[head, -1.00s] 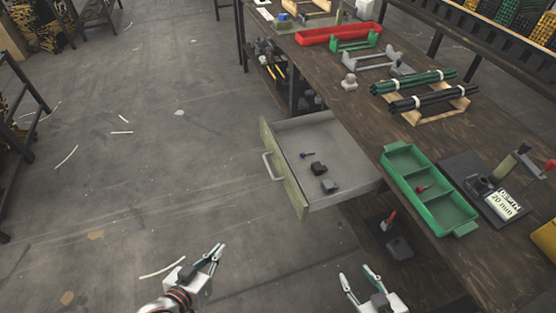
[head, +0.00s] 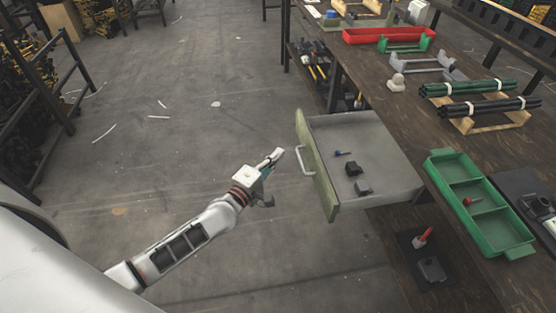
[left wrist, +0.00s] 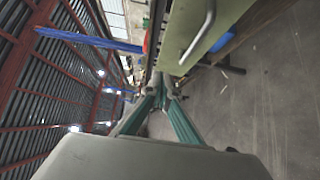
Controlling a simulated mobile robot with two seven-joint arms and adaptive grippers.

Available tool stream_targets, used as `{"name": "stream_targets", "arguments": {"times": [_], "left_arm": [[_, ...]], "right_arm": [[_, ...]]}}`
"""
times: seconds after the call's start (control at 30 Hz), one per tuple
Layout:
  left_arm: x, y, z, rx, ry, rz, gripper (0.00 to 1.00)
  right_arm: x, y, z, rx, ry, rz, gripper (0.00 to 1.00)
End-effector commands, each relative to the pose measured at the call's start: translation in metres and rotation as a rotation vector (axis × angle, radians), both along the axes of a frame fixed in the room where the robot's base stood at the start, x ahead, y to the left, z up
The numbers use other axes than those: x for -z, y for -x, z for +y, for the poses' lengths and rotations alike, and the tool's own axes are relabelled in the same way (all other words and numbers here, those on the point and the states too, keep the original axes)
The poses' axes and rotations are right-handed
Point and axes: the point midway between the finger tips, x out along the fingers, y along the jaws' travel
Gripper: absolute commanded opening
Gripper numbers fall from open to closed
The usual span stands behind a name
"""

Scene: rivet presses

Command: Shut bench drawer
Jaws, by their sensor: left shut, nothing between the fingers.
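The bench drawer (head: 385,137) stands pulled out from the workbench (head: 480,150), with a pale green front (head: 317,170) and a metal bar handle (head: 302,163). A few small dark items lie inside it. My left gripper (head: 277,155) is shut and empty, just left of the handle and apart from it. In the left wrist view its fingers (left wrist: 166,88) come together below the drawer front (left wrist: 205,35) and handle (left wrist: 200,40). My right gripper is in neither view.
A green divided tray (head: 480,203), a red tray (head: 385,36) and bundles of dark rods (head: 495,106) are on the bench. Below is a shelf with a red-handled tool (head: 423,237).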

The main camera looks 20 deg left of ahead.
Motion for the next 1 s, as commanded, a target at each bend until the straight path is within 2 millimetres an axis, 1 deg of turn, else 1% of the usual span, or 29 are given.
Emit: {"name": "stream_targets", "arguments": {"times": [0.03,0.2,0.33,0.4,0.6,0.73,1.0], "left_arm": [[0.002,-0.011,-0.002,0.000,0.001,0.001,0.00],[0.004,-0.043,-0.009,0.000,-0.002,0.003,0.00],[0.004,-0.063,-0.016,0.002,-0.002,0.004,0.00],[0.002,-0.068,-0.026,0.002,0.002,0.002,0.00],[0.001,-0.079,-0.041,0.001,-0.002,0.002,0.00],[0.001,-0.081,-0.045,0.001,-0.004,0.001,0.00],[0.001,-0.081,-0.045,0.002,-0.004,0.001,0.00]], "right_arm": [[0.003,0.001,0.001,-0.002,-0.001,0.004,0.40],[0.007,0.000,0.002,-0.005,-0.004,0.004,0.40],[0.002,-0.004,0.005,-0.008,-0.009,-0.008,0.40],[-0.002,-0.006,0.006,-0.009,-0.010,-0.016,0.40],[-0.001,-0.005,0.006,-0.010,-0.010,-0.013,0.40],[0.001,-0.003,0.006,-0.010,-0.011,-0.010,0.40],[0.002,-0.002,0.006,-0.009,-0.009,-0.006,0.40]]}}
